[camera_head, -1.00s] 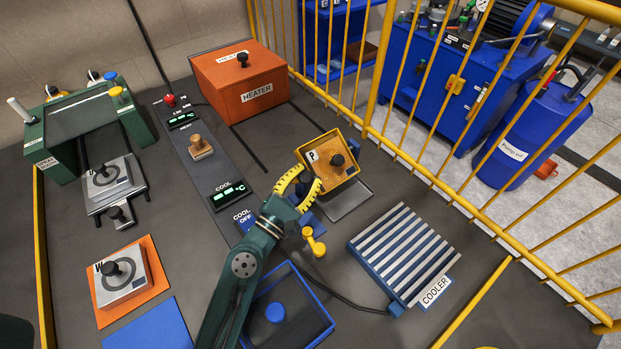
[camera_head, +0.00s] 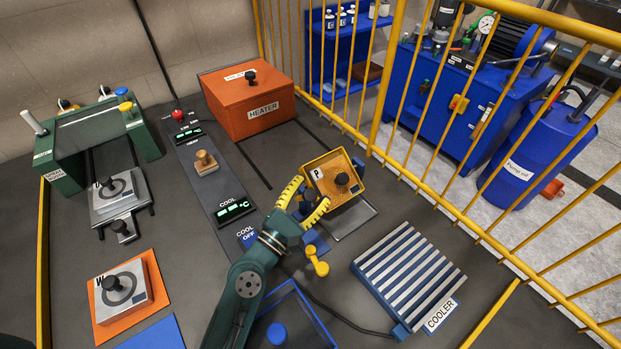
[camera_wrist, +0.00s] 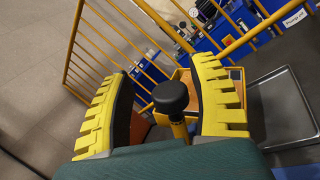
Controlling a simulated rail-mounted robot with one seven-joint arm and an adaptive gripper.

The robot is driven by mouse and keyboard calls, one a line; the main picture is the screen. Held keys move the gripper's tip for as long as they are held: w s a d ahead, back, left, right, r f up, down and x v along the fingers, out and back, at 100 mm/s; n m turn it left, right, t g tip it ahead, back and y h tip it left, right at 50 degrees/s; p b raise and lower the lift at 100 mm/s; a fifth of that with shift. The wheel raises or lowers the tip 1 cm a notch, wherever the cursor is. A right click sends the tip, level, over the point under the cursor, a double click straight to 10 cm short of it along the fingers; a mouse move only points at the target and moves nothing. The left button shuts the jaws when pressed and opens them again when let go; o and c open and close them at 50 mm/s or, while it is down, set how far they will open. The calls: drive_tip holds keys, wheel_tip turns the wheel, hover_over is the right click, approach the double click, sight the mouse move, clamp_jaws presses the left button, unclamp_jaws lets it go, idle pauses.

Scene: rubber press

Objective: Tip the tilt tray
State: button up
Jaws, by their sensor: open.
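The tilt tray (camera_head: 362,187) is a yellow open box beside my gripper, above a flat metal pan (camera_head: 355,221). My gripper (camera_head: 312,192) is open at the tray's near left side. In the wrist view, a black round knob (camera_wrist: 171,97) on a yellow stem stands between the two yellow toothed fingers, with gaps visible on both sides. The tray's yellow rim (camera_wrist: 184,73) shows behind it. Whether the tray is tilted is hard to tell.
The slatted cooler (camera_head: 410,275) is at right, the orange heater (camera_head: 248,105) behind. A yellow knobbed handle (camera_head: 317,262) and a blue-edged bin (camera_head: 305,310) are near my arm. A yellow fence (camera_head: 430,150) runs close behind the tray. A control strip (camera_head: 210,180) lies left.

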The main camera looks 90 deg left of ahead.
wheel_tip(320, 180, up, 9)
drive_tip(key=shift+f, duration=0.1)
idle(0.3)
